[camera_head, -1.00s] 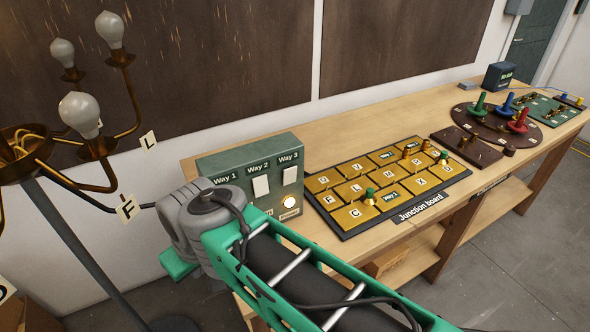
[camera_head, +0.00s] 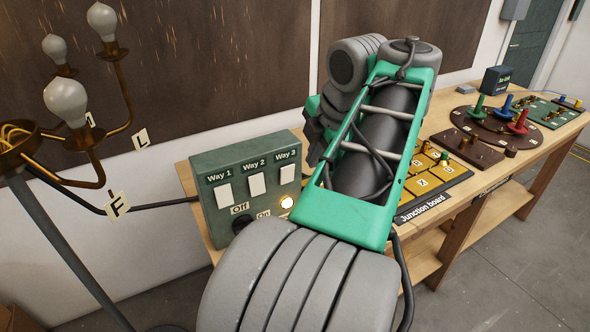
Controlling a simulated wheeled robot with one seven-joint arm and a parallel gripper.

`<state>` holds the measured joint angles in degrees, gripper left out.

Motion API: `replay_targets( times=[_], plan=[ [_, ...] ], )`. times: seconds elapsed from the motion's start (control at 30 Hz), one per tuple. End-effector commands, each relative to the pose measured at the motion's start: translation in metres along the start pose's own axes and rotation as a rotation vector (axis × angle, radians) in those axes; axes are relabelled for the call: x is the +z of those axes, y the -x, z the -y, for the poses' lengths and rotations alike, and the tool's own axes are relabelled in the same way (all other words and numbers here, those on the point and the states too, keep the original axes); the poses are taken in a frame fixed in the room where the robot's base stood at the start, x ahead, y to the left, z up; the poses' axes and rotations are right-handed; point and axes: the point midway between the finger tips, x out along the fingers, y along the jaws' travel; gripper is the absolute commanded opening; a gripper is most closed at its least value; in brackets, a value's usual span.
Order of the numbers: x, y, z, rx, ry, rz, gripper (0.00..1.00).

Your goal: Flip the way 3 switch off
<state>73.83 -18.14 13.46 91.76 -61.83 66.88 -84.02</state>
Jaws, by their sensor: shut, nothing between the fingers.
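The green switch box (camera_head: 212,205) stands at the left end of the bench. Its front carries three white switches under the labels Way 1, Way 2 and Way 3. The Way 3 switch (camera_head: 288,174) is the rightmost one; I cannot tell which way it is tipped. Below it a small round light (camera_head: 287,202) glows. A dark knob (camera_head: 243,222) sits between Off and On labels. My gripper (camera_head: 316,152) shows only in part, as dark pieces just right of the box, shut and apart from the Way 3 switch. My arm hides much of it.
The junction board (camera_head: 440,184) lies right of the box, largely hidden behind my arm. A round brown board (camera_head: 497,135) with coloured pegs is further right. A brass lamp (camera_head: 66,100) with pale bulbs stands at left, its tagged cable running to the box.

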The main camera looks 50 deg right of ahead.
Motion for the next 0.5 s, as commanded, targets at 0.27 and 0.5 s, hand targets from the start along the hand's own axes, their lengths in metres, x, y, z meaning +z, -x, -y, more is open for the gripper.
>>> replay_targets(
  times=[0.27, 0.5],
  plan=[
    [-0.002, -0.029, 0.002, 0.0, 0.0, -0.003, 0.0],
    [-0.002, -0.081, 0.001, -0.001, -0.001, -0.003, 0.0]
  ],
)
